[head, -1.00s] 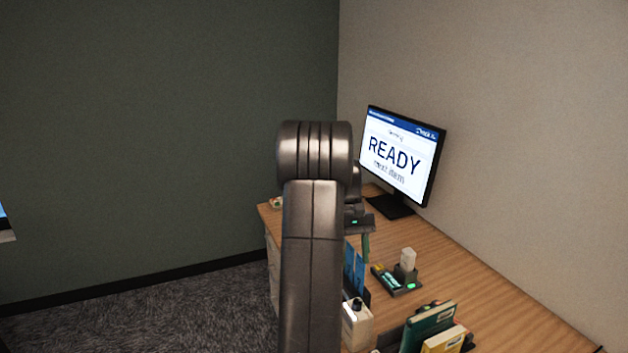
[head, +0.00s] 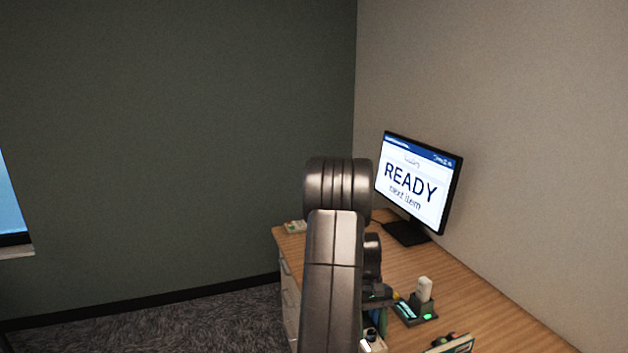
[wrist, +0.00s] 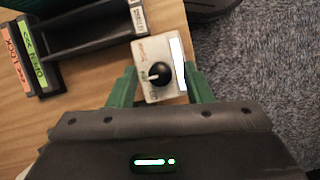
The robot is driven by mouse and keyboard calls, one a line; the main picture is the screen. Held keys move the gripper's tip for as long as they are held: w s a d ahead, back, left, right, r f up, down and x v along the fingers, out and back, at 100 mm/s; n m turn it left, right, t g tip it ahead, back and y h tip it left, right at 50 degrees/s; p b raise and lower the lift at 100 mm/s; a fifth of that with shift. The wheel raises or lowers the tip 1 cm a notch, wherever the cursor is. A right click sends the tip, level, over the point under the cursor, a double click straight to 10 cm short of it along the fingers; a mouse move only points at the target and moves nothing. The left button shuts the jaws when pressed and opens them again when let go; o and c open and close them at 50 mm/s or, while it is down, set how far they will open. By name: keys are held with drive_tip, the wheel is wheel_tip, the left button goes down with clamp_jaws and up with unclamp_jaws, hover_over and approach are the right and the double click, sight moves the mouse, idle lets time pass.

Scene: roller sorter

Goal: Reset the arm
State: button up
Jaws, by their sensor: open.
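My gripper (wrist: 159,70) is open in the wrist view, its two green fingers apart. A white box with a black knob (wrist: 157,75) shows between the fingers. Whether they touch it I cannot tell. Nothing is clearly held. In the head view my arm rises in the middle and hides part of the desk. My gripper is partly hidden behind it, low over the desk, near the white box (head: 370,343) at the bottom edge.
The wooden desk (head: 480,300) carries a monitor (head: 412,185) reading READY and a dark charger-like stand with a pale block (head: 424,290). A dark rack (wrist: 85,38) and labelled spines (wrist: 35,55) lie beside the box. Grey carpet (head: 200,325) is clear at left.

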drive_tip(key=d+b+v, duration=0.1)
drive_tip(key=v, duration=1.3)
drive_tip(key=x, duration=0.9)
drive_tip(key=a+p+x, duration=0.1)
drive_tip(key=x, duration=0.4)
drive_tip(key=shift+f, duration=0.1)
drive_tip(key=n+h, duration=0.1)
drive_tip(key=n, duration=0.3)
drive_tip(key=shift+a+n+t+h+b, duration=0.15)
drive_tip(key=shift+n+t+h+b, duration=0.15)
drive_tip(key=shift+n+t+h, duration=0.1)
drive_tip(key=n+t, duration=0.1)
drive_tip(key=n, duration=0.2)
drive_tip(key=n+t+h+b, duration=0.1)
drive_tip(key=n, duration=0.2)
drive_tip(key=shift+s+a, duration=0.1)
drive_tip(key=shift+s, duration=0.1)
drive_tip(key=v, duration=1.2)
drive_tip(key=shift+a+r+h+b, duration=0.2)
drive_tip(key=shift+a+h+b, duration=0.1)
drive_tip(key=shift+b, duration=0.05)
drive_tip(key=shift+w, duration=0.15)
